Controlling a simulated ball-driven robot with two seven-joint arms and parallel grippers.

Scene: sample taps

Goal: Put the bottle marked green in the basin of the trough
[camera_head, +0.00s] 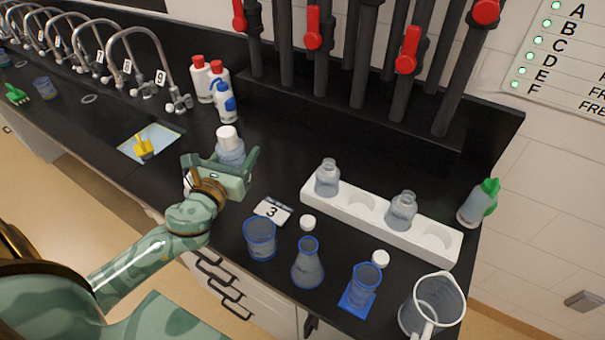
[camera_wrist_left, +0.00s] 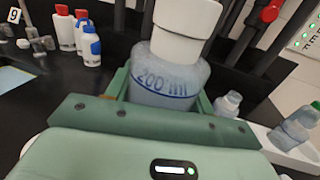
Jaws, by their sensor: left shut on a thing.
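My left gripper (camera_head: 222,167) is shut on a clear bottle (camera_head: 230,150) with a white cap. In the left wrist view the held bottle (camera_wrist_left: 163,75) stands between the fingers and reads 200 ml in blue; no green mark shows on its visible side. A basin (camera_head: 128,148) is set in the black bench, left of the held bottle, with a yellow object (camera_head: 143,147) in it. A clear bottle (camera_head: 476,205) with a green top stands at the bench's right end, far from my left gripper. My right gripper is out of view.
Red- and blue-marked white bottles (camera_head: 222,97) stand behind the held bottle. A white rack (camera_head: 347,212) with two small bottles, several blue-tinted vessels (camera_head: 308,265) and a clear jug (camera_head: 430,308) fill the right side. Curved taps (camera_head: 130,50) line the back left.

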